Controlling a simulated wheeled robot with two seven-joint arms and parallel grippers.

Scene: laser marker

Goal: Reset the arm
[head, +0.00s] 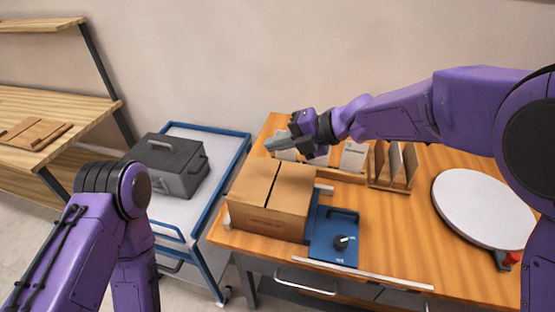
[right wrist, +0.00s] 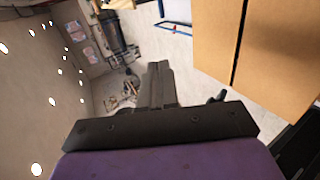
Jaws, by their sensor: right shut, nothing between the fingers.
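My right arm reaches in from the right in the head view. Its gripper (head: 278,143) hangs in the air above the back of the wooden table, just behind and above the cardboard box (head: 270,187). The right gripper is shut and empty, and its closed fingers (right wrist: 158,85) also show in the right wrist view. The box's brown side shows at the upper right of the right wrist view. My left arm is at the lower left of the head view, bent downward, and its gripper is out of frame.
A blue device with a black knob (head: 341,242) sits beside the box. A wooden rack (head: 392,165) and a white round plate (head: 482,208) stand to the right. A blue-framed cart (head: 200,208) carries a dark case (head: 166,165). Wooden shelves (head: 60,105) are at the left.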

